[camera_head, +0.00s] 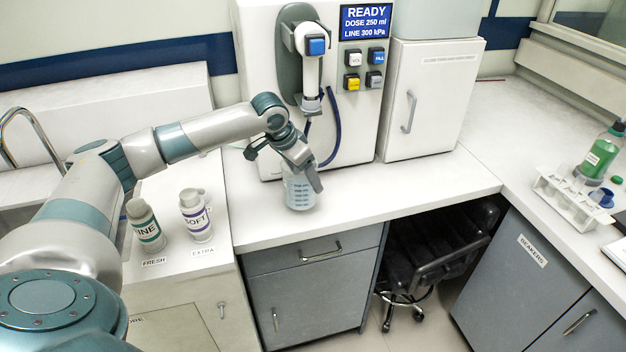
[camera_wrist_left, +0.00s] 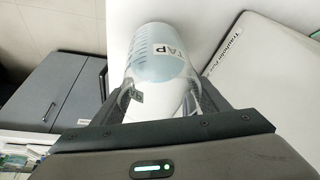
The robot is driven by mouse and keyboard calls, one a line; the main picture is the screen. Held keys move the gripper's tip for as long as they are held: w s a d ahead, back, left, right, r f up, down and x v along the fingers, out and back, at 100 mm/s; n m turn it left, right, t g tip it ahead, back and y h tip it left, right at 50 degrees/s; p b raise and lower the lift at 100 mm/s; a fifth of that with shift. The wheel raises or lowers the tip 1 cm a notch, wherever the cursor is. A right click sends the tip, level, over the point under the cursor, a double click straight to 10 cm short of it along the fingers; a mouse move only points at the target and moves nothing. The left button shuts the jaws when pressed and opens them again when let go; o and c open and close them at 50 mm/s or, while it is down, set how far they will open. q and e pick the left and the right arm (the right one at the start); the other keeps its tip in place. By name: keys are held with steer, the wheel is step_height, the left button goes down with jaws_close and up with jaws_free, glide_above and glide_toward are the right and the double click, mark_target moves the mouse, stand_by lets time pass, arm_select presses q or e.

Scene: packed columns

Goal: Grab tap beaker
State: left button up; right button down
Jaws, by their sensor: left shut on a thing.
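The tap beaker (camera_head: 299,192) is a clear beaker with blue graduations, on or just above the counter in front of the dispenser; I cannot tell if it touches. In the left wrist view the beaker (camera_wrist_left: 160,62) shows a TAP label and pale blue contents. My left gripper (camera_head: 316,180) is shut on the beaker from above, and its fingers (camera_wrist_left: 162,100) lie on both sides of it. My right gripper is not in view.
The dispenser (camera_head: 262,50) with a READY screen and hose stands behind the beaker. A white cabinet (camera_head: 425,100) is to its right. Two labelled bottles, one of them SOFT (camera_head: 196,215), stand at left. A rack (camera_head: 572,198) and green bottle (camera_head: 602,152) are at right. The middle counter (camera_head: 400,200) is clear.

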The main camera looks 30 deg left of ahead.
arm_select(q)
steer(key=s+a+r+b, duration=0.2)
steer(key=s+r, duration=0.3)
steer(key=s, duration=0.4)
steer(key=shift+s+a+r+b, duration=0.2)
steer(key=shift+s+a+b, duration=0.2)
steer(key=shift+a, duration=0.15)
